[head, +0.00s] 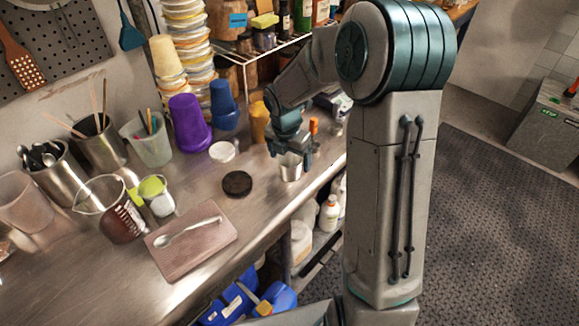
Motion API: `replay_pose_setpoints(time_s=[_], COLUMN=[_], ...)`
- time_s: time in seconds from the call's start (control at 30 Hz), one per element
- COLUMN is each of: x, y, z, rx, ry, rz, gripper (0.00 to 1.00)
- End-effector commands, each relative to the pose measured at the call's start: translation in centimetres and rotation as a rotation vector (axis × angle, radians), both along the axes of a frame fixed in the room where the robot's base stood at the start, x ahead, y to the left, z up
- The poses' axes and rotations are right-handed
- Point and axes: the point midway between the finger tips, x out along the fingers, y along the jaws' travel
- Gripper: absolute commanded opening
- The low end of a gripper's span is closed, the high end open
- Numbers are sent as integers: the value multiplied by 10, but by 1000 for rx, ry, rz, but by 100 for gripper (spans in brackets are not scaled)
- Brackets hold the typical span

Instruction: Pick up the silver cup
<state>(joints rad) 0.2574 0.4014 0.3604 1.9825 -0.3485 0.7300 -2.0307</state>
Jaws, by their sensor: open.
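The silver cup (291,170) is a small metal cup standing upright on the steel counter (199,192), near its right front edge. My gripper (290,152) is open and points down at the cup's top. The fingers are small and partly merge with the cup in this view, so I cannot tell whether they touch it or how far they reach around it. The upper part of the cup is partly hidden by the gripper.
A dark round lid (237,184) and a white dish (222,152) lie left of the cup. Purple (188,123) and blue (224,105) cups stand behind them. A wire shelf (262,50) stands at the back. A spoon (188,231) rests on a brown board (192,252).

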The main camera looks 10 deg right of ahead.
Motion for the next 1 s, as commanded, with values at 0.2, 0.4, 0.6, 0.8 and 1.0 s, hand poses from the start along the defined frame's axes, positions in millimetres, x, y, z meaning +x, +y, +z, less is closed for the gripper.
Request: replay_pose_setpoints(time_s=[0.2, 0.4, 0.6, 0.8, 1.0], x=[2, 3, 3, 3, 3], y=[-3, -4, -4, -3, -3], z=[-30, -35, -35, -34, -33], rx=[0, 0, 0, 1, 0], ry=[3, 1, 1, 1, 0], rz=[0, -1, -1, 0, -1], gripper=[86, 86, 56, 39, 39])
